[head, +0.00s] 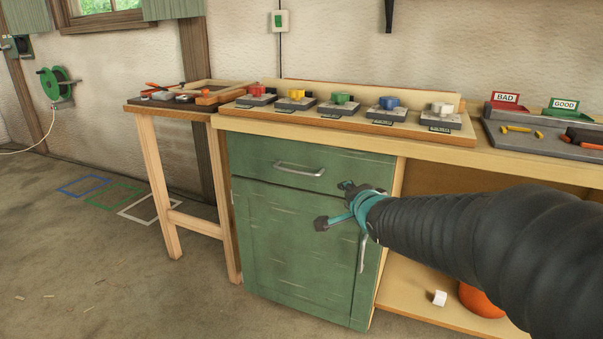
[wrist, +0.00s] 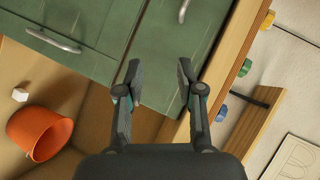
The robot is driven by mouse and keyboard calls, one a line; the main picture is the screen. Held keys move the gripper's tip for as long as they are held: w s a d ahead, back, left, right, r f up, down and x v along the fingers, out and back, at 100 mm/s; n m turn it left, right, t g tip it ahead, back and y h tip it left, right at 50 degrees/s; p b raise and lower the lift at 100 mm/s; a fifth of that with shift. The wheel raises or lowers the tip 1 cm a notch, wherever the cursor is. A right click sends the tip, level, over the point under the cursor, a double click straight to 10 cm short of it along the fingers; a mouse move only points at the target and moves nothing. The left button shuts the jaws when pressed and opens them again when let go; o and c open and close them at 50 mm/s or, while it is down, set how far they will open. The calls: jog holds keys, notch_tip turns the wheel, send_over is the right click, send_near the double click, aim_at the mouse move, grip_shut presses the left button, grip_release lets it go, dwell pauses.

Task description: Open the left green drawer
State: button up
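The green drawer (head: 255,155) is at the top of the green cabinet and looks closed, its front flush with the cabinet. Its silver bar handle (head: 299,169) is clear of my gripper. In the wrist view the drawer front (wrist: 200,35) lies beyond my fingers, and the handle (wrist: 184,10) is at the top edge, partly cut off. My gripper (head: 334,205) is open and empty, in front of the cabinet, right of and below the handle. In the wrist view my open gripper (wrist: 158,66) has its two fingers well apart, with nothing between them.
A green door (head: 290,250) with an upright handle (head: 363,250) is below the drawer. An open shelf to the right holds an orange bucket (head: 478,301) and a white block (head: 439,298). The bench top (head: 240,126) bears several coloured knobs.

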aim_at(297, 172)
jog(key=w+a+f+m+y, duration=0.1)
jog(key=w+a, duration=0.3)
jog(key=w, duration=0.2)
jog(key=w+a+f+m+y, duration=0.1)
jog(key=w+a, duration=0.4)
jog(key=w, duration=0.1)
jog(key=w+a+t+y, duration=0.1)
jog(key=w+a+y, duration=0.1)
jog(key=w+a, duration=0.2)
jog(key=shift+w+a+f+m, duration=0.1)
jog(key=shift+w+f+m, duration=0.1)
jog(key=shift+w, duration=0.3)
jog(key=shift+w+a+f+m, duration=0.1)
jog(key=shift+w+f+m, duration=0.1)
jog(key=shift+w, duration=0.25)
grip_shut()
